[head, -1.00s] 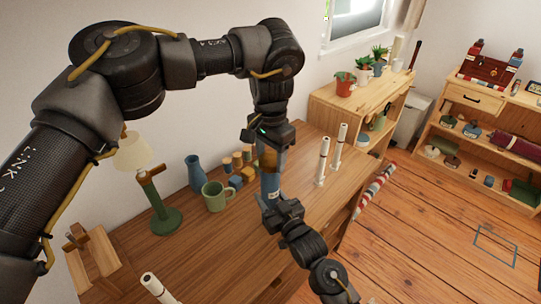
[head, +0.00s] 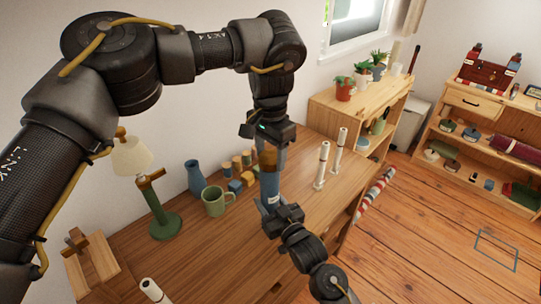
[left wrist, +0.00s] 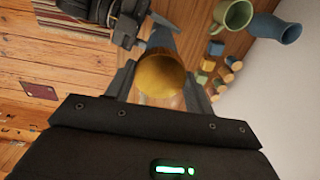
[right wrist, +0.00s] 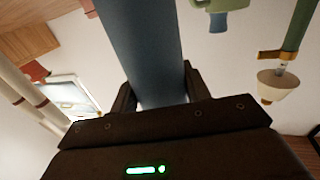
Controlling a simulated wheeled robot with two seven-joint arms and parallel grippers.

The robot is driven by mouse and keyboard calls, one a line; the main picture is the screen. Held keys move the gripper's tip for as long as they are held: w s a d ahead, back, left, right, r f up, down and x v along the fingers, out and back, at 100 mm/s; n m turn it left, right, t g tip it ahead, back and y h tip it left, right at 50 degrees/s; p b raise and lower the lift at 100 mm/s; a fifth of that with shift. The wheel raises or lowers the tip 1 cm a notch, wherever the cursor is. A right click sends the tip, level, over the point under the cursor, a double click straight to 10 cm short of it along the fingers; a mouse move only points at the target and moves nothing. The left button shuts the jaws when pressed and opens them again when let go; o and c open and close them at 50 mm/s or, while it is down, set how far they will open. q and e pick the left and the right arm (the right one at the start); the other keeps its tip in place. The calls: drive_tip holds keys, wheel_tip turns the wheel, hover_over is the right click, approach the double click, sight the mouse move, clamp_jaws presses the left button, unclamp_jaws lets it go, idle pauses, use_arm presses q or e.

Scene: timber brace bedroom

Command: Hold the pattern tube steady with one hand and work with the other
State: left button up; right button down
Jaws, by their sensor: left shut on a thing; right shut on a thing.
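The pattern tube (head: 270,186) is blue and stands upright over the wooden table, with an ochre-brown cap (head: 267,160) at its top. My left gripper (head: 267,147) comes down from above and is shut on the cap. In the left wrist view the round ochre cap (left wrist: 160,76) sits between the fingers. My right gripper (head: 273,209) is shut around the lower part of the blue tube. In the right wrist view the tube (right wrist: 148,50) runs between its fingers. The tube's lower end is hidden by the right gripper, so I cannot tell whether it touches the table.
On the table (head: 200,260) stand a green mug (head: 216,201), a blue vase (head: 195,177), small blocks (head: 235,186), a lamp (head: 163,222) and white tubes (head: 321,166). A wooden stand (head: 93,262) is at left. Shelves (head: 480,150) stand right, past open floor.

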sight(270, 156)
use_arm(q)
drive_tip(key=shift+r, duration=0.1)
use_arm(e)
drive_tip(key=shift+f, duration=0.2)
use_arm(q)
drive_tip(key=shift+r, duration=1.9)
use_arm(e)
drive_tip(key=c, duration=1)
unclamp_jaws()
drive_tip(key=shift+c, duration=0.2)
use_arm(q)
drive_tip(key=shift+w, duration=0.1)
use_arm(e)
drive_tip(key=o, duration=0.4)
drive_tip(key=shift+r, duration=0.1)
use_arm(q)
drive_tip(key=shift+f+b, duration=0.85)
drive_tip(key=shift+f, duration=0.1)
use_arm(e)
drive_tip(key=v, duration=1.2)
drive_tip(key=shift+d, duration=0.1)
